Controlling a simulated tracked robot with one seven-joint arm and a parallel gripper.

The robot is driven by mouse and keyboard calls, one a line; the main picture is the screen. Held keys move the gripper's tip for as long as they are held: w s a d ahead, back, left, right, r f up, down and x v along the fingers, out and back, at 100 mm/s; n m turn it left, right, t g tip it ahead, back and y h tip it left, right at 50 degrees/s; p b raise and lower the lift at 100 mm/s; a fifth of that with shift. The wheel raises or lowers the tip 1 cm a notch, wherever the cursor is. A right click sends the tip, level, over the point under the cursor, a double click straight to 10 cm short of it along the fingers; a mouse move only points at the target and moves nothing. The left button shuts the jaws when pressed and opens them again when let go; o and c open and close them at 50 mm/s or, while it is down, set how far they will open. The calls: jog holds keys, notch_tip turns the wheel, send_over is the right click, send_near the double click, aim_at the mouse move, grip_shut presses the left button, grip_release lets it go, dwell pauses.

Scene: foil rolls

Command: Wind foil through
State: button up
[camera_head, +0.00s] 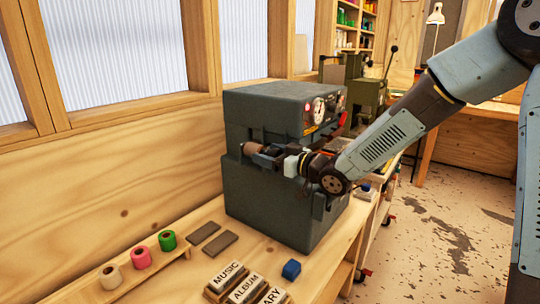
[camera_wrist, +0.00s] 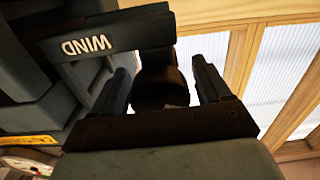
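The dark grey machine (camera_head: 265,110) stands on the wooden bench, with gauges on its upper right face. My gripper (camera_head: 268,157) reaches into the recess at its front. A brownish cylinder (camera_head: 254,149) shows at the gripper's far end. In the wrist view, a dark cylinder (camera_wrist: 160,82) lies between my two fingers (camera_wrist: 165,88), with a bright gap by the right finger. The fingers look open; contact is not clear. A dark bar lettered WIND (camera_wrist: 95,44), upside down, is beside them. Cream (camera_head: 110,276), pink (camera_head: 141,257) and green (camera_head: 167,240) rolls sit on a wooden ledge.
Two flat grey pads (camera_head: 212,238) lie on the bench. Lettered blocks, including MUSIC (camera_head: 227,275) and ALBUM (camera_head: 245,289), stand at the front, near a blue block (camera_head: 291,270). A green machine (camera_head: 366,95) stands behind. The wall and windows close off the left.

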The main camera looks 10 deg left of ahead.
jog(key=c, duration=0.9)
jog(key=shift+m, duration=0.5)
jog(key=m, duration=0.4)
jog(key=shift+w+d+m, duration=0.1)
jog(key=shift+w+m, duration=0.1)
jog(key=shift+m, duration=0.2)
jog(key=m, duration=0.4)
jog(key=shift+f+m, duration=0.15)
jog(key=shift+m, duration=0.25)
